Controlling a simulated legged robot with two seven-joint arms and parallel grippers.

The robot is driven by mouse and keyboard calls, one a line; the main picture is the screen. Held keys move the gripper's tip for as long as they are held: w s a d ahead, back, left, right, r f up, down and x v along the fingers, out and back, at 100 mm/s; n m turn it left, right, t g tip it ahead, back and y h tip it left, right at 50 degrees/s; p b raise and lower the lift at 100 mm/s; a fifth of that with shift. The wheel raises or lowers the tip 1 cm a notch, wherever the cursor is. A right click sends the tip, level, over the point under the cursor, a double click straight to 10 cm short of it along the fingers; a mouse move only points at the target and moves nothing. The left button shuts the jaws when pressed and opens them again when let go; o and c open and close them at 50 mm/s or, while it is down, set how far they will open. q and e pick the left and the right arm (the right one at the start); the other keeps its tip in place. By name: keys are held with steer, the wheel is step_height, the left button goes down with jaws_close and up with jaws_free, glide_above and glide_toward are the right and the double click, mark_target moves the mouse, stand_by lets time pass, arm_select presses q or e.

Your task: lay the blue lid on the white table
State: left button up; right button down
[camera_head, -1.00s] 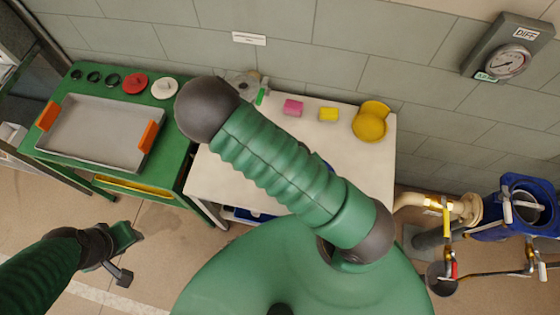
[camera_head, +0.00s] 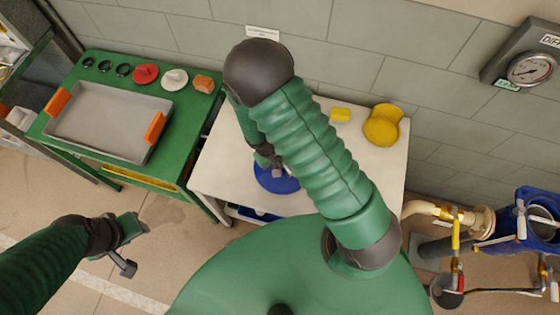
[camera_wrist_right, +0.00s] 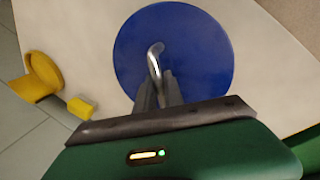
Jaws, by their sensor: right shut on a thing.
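The blue lid (camera_head: 280,186) is a round disc over the left front part of the white table (camera_head: 225,165), partly hidden by my right arm. In the right wrist view the lid (camera_wrist_right: 205,55) shows whole, with a bent metal handle. My right gripper (camera_wrist_right: 160,92) is shut on that handle; in the head view it (camera_head: 272,165) is half hidden. I cannot tell whether the lid touches the table.
A yellow block (camera_head: 340,115) and a yellow rounded object (camera_head: 383,125) stand at the table's back right. A green unit (camera_head: 60,130) with a grey tray (camera_head: 110,125) is left of the table.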

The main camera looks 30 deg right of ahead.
steer(key=shift+w+a, duration=0.15)
steer(key=shift+w, duration=0.25)
steer(key=f+b, duration=0.3)
steer(key=shift+a+f, duration=0.3)
steer(key=shift+f, duration=0.05)
steer(key=shift+a+r, duration=0.1)
steer(key=shift+r, duration=0.05)
steer(key=c, duration=1.5)
jaws_free()
steer(key=shift+d, duration=0.25)
steer(key=shift+o, duration=0.2)
steer(key=shift+s, duration=0.1)
steer(key=shift+a, duration=0.15)
